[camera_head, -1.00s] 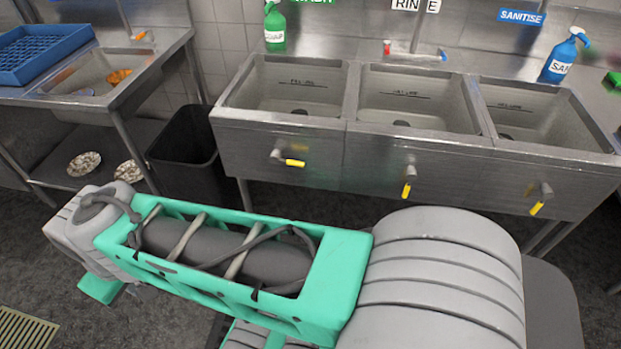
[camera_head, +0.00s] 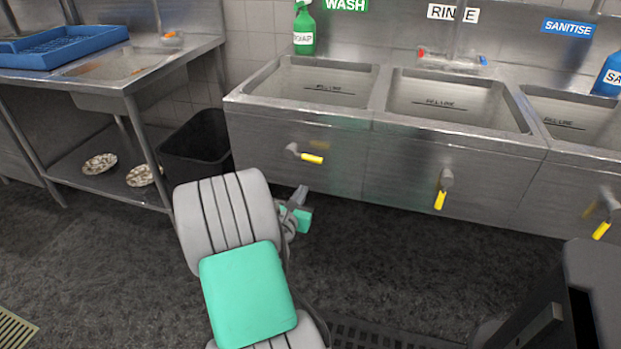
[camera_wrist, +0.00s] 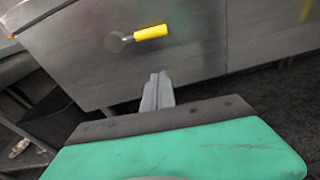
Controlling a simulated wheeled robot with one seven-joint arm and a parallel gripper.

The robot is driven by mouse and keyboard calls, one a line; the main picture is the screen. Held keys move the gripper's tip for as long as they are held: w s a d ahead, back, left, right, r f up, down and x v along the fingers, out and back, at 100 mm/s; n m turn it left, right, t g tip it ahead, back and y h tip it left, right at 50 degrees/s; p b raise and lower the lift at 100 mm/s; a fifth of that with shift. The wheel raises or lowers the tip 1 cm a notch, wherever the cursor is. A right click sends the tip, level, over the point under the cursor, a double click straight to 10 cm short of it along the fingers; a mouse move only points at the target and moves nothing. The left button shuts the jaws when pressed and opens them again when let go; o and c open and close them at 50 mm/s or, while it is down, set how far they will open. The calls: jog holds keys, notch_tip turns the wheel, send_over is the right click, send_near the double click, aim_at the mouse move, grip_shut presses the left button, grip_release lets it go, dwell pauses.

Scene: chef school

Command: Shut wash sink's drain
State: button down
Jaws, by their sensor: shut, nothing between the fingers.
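The wash sink (camera_head: 262,98) is the left basin of the three-basin steel unit, under the green WASH sign (camera_head: 345,4). Its drain handle (camera_head: 312,159) has a yellow grip on the front panel and points right, nearly level, tilted slightly down. The same yellow handle shows in the wrist view (camera_wrist: 150,32), above my fingertips. My gripper (camera_head: 300,194) is below the handle in the head view, apart from it. In the wrist view my gripper (camera_wrist: 158,80) is shut and empty, its fingers together and pointing toward the panel.
The rinse handle (camera_head: 441,199) and sanitise handle (camera_head: 601,229) point down, the latter tilted left. A black bin (camera_head: 195,150) stands left of the sinks. A steel table (camera_head: 150,75) with a blue rack (camera_head: 65,48) is further left.

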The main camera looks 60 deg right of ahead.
aim_at(305, 155)
jog(key=b+x, duration=0.1)
jog(key=x, duration=0.8)
jog(key=shift+s, duration=0.1)
jog(key=r, duration=0.4)
jog(key=shift+s+a, duration=0.1)
jog(key=shift+a, duration=0.25)
jog(key=shift+r, duration=0.1)
